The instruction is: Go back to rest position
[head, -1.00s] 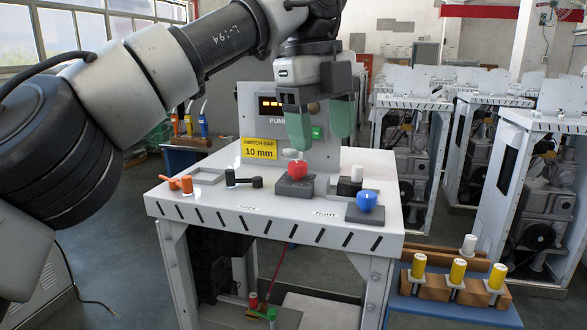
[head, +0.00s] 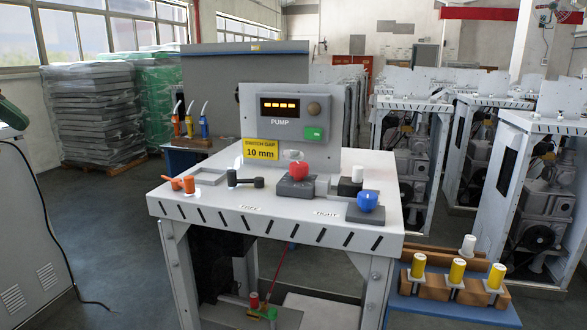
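My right gripper is not in view. The white work table (head: 225,215) is clear of both arms. On it, a red knob (head: 299,169) sits on a dark block, with a small pale piece just behind its top. A blue knob (head: 367,200) sits on another grey block. The pump panel (head: 330,105) stands behind with its display lit.
Orange handles (head: 184,183), a black lever (head: 245,178) and a white-capped dark block (head: 350,185) are on the table. Yellow cylinders (head: 457,270) stand in wooden holders at the lower right. A grey cabinet (head: 35,240) is at the left. Open floor lies between it and the table.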

